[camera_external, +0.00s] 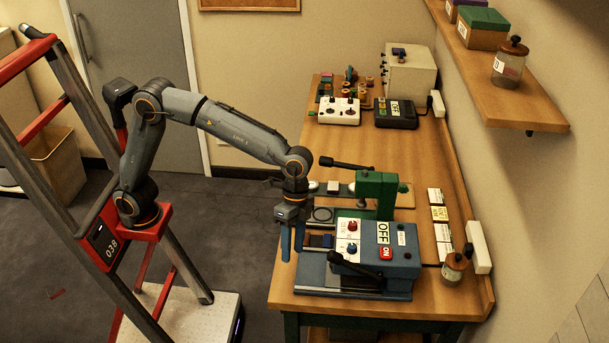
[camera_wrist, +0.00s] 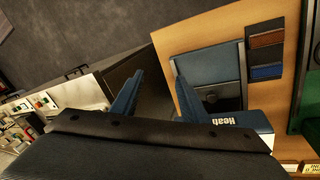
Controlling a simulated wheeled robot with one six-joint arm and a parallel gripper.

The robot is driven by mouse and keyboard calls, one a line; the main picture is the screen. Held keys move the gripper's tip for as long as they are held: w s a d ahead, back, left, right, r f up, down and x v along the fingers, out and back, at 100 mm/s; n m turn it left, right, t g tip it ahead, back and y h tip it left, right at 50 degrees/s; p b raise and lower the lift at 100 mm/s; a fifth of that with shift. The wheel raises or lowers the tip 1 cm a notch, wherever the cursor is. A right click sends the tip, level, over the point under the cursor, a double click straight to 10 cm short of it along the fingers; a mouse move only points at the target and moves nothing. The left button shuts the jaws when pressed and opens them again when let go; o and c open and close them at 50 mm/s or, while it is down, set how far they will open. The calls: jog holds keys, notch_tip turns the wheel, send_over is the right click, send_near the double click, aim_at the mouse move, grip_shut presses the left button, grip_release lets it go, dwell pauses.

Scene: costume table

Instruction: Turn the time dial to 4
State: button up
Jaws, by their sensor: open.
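A blue press machine (camera_external: 390,240) stands at the near end of the table. Its white panel carries a red knob (camera_external: 352,225) and a blue knob (camera_external: 351,248). Their labels are too small to read, so I cannot tell which is the time dial or where it points. My gripper (camera_external: 292,242) hangs with its blue fingers down, just left of the machine, apart from both knobs. The wrist view shows the fingers (camera_wrist: 157,92) spread with nothing between them. Neither knob can be made out in that view.
The machine has a black lever (camera_external: 352,268), an OFF sign and a red ON button (camera_external: 386,253). A green press (camera_external: 375,190) stands behind it. A white two-knob box (camera_external: 338,111) and a dark box (camera_external: 395,114) are farther back. A jar (camera_external: 455,268) stands at the right.

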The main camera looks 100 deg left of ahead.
jog(key=w+d+r+m+h+p, duration=0.25)
jog(key=w+d+r, duration=0.25)
jog(key=w+r, duration=0.4)
jog(key=r+m+y+p, duration=0.1)
jog(key=m+y+p, duration=0.4)
jog(key=y+p, duration=0.1)
send_over(352, 245)
jog(key=shift+s+d+r+h, duration=0.1)
jog(key=shift+s+d+h, duration=0.15)
jog(key=shift+s+d, duration=0.1)
jog(key=shift+w+a+m, duration=0.25)
jog(key=shift+w+a, duration=0.05)
jog(key=shift+w, duration=0.1)
jog(key=shift+f+p, duration=1.25)
jog(key=shift+f, duration=2.7)
grip_shut()
